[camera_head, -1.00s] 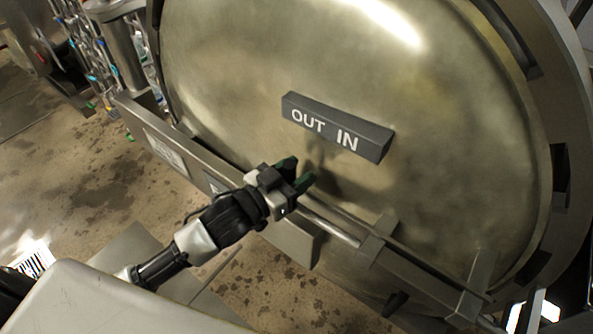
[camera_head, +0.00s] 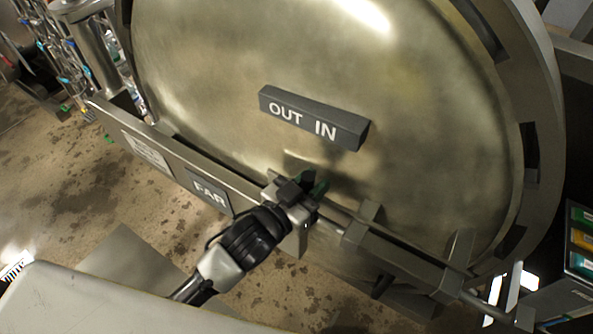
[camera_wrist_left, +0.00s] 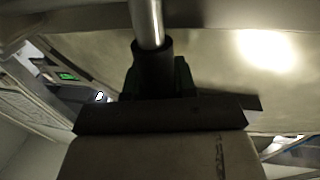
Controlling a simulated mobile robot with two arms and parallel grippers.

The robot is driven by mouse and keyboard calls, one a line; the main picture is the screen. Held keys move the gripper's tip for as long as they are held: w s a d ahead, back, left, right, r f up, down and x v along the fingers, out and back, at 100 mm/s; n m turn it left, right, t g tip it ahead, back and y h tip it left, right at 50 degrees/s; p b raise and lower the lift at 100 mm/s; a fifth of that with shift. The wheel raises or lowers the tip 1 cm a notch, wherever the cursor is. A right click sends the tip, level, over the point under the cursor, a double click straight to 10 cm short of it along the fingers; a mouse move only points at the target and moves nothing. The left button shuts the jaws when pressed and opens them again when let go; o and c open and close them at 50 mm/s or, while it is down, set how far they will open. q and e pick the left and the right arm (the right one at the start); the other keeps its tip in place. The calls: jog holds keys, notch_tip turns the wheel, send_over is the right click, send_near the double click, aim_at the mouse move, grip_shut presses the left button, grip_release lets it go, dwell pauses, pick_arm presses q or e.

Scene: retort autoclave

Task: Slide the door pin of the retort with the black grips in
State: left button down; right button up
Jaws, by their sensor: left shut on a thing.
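The retort door (camera_head: 400,95) is a large round metal plate filling the head view, with a grey OUT IN block (camera_head: 315,120) on it. The door pin (camera_head: 330,225) is a steel rod along the door's lower edge, passing through bracket lugs (camera_head: 362,222), its end showing past the right lug. My left gripper (camera_head: 308,187) is shut on the pin's left end. In the left wrist view the pin's black grip (camera_wrist_left: 153,62) sits between my dark fingers (camera_wrist_left: 158,88), and the bare rod (camera_wrist_left: 147,22) runs away from it. My right gripper is out of view.
A metal rail with a FAR label (camera_head: 209,193) runs to the left below the door. A box with coloured labels (camera_head: 582,240) stands at the far right. Pipes and valves (camera_head: 60,50) are at the upper left. Stained floor (camera_head: 70,190) lies open at the left.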

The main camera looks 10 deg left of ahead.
pick_arm(q)
jog(key=shift+s+d, duration=0.1)
jog(key=c, duration=1.2)
grip_release()
jog(key=shift+c, duration=0.2)
jog(key=o, duration=0.3)
jog(key=shift+d, duration=0.25)
jog(key=shift+o, duration=0.2)
jog(key=shift+s+a+f, duration=0.15)
jog(key=shift+s+a, duration=0.2)
jog(key=shift+a, duration=0.05)
jog(key=b+v, duration=0.3)
jog(key=v, duration=0.7)
jog(key=shift+b, duration=0.4)
jog(key=shift+d, duration=0.1)
